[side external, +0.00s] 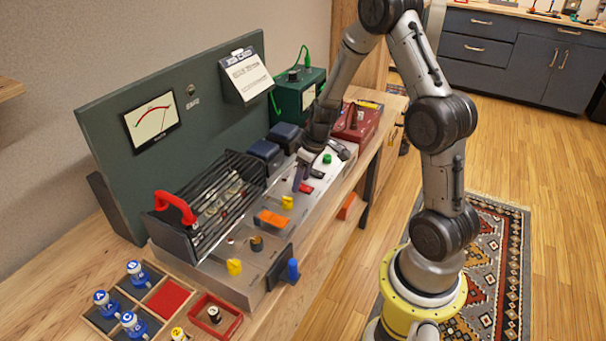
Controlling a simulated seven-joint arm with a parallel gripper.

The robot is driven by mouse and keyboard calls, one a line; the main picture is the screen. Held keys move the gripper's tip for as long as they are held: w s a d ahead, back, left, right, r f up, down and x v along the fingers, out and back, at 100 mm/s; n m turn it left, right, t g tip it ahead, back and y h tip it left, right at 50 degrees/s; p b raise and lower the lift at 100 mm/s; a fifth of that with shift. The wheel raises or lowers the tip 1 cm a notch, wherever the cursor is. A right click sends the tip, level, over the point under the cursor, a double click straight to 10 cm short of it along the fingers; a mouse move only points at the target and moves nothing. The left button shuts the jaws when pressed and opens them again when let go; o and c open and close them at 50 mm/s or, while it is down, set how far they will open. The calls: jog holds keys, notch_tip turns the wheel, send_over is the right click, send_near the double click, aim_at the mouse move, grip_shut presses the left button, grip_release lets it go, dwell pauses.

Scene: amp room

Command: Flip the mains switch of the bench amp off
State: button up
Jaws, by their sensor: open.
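The bench amp has a grey metal chassis (213,268) on the wooden bench, with a tall dark green panel (195,100) behind it. My gripper (320,172) is over the right end of the chassis, pointing down with its fingers apart and nothing seen between them. A small red part (306,188) is close below the fingers, and a green knob (327,158) is beside them. Contact cannot be told. An orange flat part (272,218), yellow knobs (234,267) and a blue handle (293,270) at the front edge also show. Which control is the mains switch cannot be told.
A wire cage with a red handle (175,206) covers the valves on the left. Dark blue blocks (266,152) stand behind my gripper. A green box (298,90) and a red box (357,120) are farther right.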

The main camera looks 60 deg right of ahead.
jog(key=v, duration=1.4)
jog(key=s+a+r+n+t, duration=0.3)
jog(key=s+a+r, duration=0.1)
jog(key=a+r, duration=0.8)
jog(key=s+a+f+m, duration=0.1)
jog(key=s+a, duration=0.1)
jog(key=s, duration=0.4)
jog(key=s+a+f+m, duration=0.2)
jog(key=s+a, duration=0.1)
jog(key=s, duration=0.3)
